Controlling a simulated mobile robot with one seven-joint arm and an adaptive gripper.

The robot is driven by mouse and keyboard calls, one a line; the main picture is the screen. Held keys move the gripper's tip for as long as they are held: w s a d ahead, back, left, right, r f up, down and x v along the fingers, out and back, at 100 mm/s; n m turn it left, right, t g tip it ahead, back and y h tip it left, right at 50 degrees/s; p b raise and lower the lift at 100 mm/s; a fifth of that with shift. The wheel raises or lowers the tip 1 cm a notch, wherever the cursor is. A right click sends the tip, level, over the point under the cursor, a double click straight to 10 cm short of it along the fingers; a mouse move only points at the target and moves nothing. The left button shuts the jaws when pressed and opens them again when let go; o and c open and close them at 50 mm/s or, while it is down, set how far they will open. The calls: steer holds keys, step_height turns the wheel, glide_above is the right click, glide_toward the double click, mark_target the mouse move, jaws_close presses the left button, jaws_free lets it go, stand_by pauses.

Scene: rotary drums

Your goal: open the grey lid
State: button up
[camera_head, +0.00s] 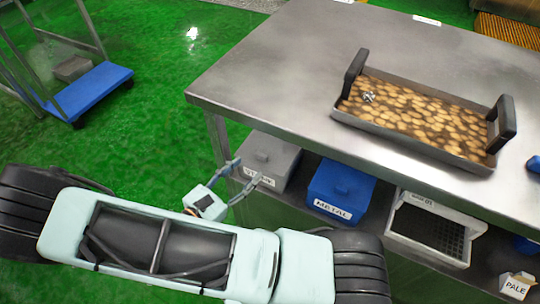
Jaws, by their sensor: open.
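The bin's label is partly hidden by my gripper. The lid looks closed. My gripper (244,169) is open, its two fingers spread at the left front of the grey bin. In this view the fingers overlap the bin, and I cannot tell whether they touch it. Nothing shows between the fingers.
A blue bin (340,190) labelled METAL stands right of the grey bin, then a white crate (436,228). The steel table (270,75) overhangs them and bears a tray (395,145) of brownish pieces. A blue cart (90,90) stands left on the open green floor.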

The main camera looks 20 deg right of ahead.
mark_target(260, 156)
step_height(260, 156, down, 5)
steer(key=n+t+b, duration=0.1)
steer(key=n+t, duration=0.2)
steer(key=shift+y, duration=0.4)
steer(key=b+x, duration=0.1)
steer(key=x, duration=1)
steer(key=shift+w+a+r+b, duration=0.15)
steer(key=shift+a+b, duration=0.1)
steer(key=shift+b, duration=0.1)
jaws_close()
